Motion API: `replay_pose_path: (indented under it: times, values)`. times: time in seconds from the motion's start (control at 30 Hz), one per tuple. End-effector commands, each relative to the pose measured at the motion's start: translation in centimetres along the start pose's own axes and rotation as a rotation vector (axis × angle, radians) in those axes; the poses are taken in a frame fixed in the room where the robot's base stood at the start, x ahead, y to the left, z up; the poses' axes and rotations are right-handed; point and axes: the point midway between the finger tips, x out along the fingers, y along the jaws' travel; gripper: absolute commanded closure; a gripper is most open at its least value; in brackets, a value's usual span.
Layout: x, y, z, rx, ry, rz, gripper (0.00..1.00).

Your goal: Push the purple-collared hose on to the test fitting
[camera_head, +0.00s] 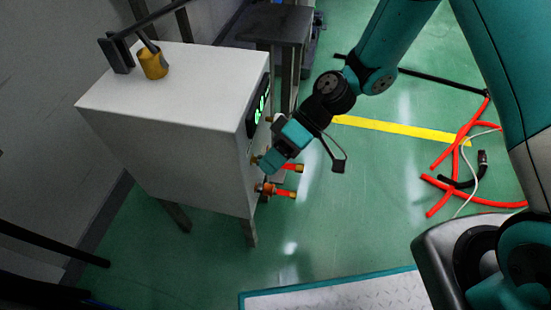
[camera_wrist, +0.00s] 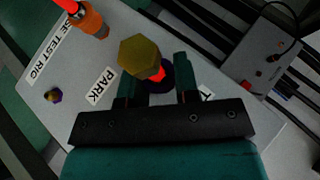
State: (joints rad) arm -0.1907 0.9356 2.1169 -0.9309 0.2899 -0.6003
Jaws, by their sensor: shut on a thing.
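My gripper (camera_wrist: 158,82) is shut on the purple-collared hose (camera_wrist: 158,74), close to the front of the white cabinet. In the wrist view a short red part and a dark purple collar show between the fingers, with a large brass hex end beside them. A small brass fitting with a purple ring (camera_wrist: 54,96) sits on the panel at left, near a PARK label (camera_wrist: 102,87). Another label, starting with T, is mostly hidden by my right finger. I cannot tell whether the hose touches a fitting.
The white cabinet (camera_head: 170,150) stands left. Loose red hoses (camera_head: 440,210) lie on the open green floor.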

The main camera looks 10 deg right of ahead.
Motion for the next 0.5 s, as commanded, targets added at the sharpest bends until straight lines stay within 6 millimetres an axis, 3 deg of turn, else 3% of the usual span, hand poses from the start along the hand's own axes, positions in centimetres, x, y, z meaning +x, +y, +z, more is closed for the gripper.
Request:
replay_pose_path:
  times: [0.33, 0.37, 0.5]
  values:
    - [0.39, -0.03, -0.62, -0.001, 0.000, -0.001, 1.00]
    - [0.41, -0.03, -0.65, -0.001, 0.001, 0.000, 0.69]
    - [0.39, -0.02, -0.62, -0.001, 0.001, 0.000, 0.41]
